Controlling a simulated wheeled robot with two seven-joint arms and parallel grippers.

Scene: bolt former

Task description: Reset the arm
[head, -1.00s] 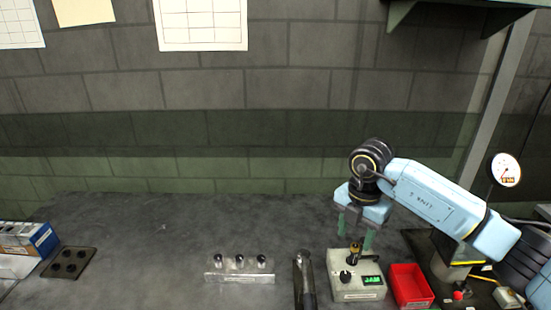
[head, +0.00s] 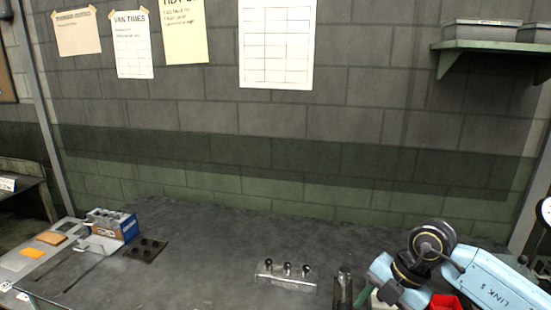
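My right arm comes in from the lower right, light blue with dark joints. Its gripper (head: 380,290) hangs low over the bench at the bottom edge of the head view. Its fingers are partly cut off and hidden, so I cannot tell whether they are open. The control box with the green display is not clearly visible now; the gripper and the frame edge cover that spot. My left gripper is not in view.
A clear rack with several black-topped pieces (head: 287,273) stands left of a dark upright tool (head: 343,288). A red bin (head: 445,301) sits partly behind my arm. A dark holed plate (head: 146,249) and a blue-white box (head: 112,224) lie left. The bench middle (head: 215,245) is clear.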

